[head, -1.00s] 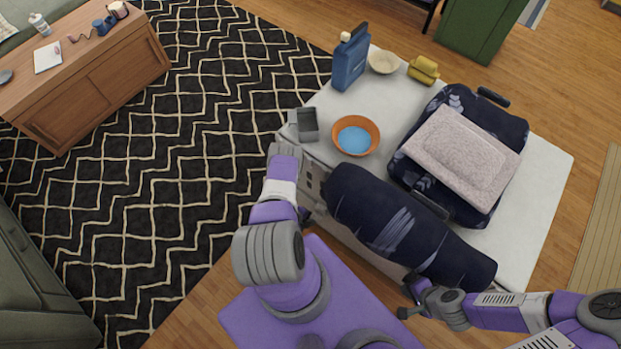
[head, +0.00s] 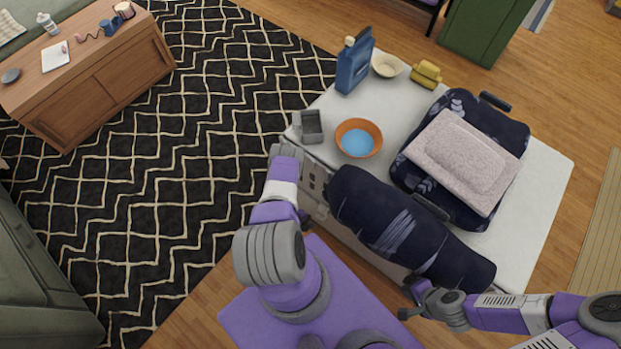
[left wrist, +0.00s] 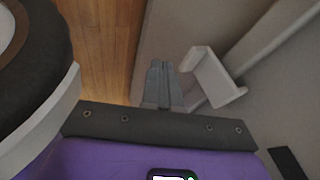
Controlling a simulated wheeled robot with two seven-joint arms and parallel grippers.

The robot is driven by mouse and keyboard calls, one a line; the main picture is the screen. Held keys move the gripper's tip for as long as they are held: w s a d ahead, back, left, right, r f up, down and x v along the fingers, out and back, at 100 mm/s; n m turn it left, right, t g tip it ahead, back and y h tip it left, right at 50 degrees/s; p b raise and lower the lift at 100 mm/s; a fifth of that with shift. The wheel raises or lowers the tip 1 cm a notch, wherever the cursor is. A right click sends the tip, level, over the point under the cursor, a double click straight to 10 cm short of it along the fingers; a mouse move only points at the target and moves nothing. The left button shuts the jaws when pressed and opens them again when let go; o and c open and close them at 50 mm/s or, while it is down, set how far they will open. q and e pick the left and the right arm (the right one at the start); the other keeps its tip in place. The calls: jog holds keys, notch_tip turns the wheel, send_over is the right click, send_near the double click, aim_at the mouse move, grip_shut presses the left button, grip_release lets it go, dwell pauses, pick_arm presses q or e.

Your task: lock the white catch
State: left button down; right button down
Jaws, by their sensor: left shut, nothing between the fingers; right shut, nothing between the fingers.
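The white catch (left wrist: 215,78) shows in the left wrist view as a pale bracket-like piece against a light wall. My left gripper (left wrist: 159,66) is shut and empty, its fingertips just left of the catch. I cannot tell whether they touch it. In the head view the catch is not visible, and the left fingers are hidden by my own wrist at the left edge of the white-topped unit (head: 545,190). My right gripper (head: 407,300) is shut and empty, in front of the dark rolled bundle (head: 410,230).
Patterned rug lies left.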

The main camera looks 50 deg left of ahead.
pick_arm(q)
jog(key=s+a+r+p, duration=0.1)
jog(key=s+r+p, duration=0.2)
jog(key=s, duration=0.7)
notch_tip(320, 180, up, 3)
jog(key=shift+a+f, duration=0.2)
jog(key=shift+a, duration=0.15)
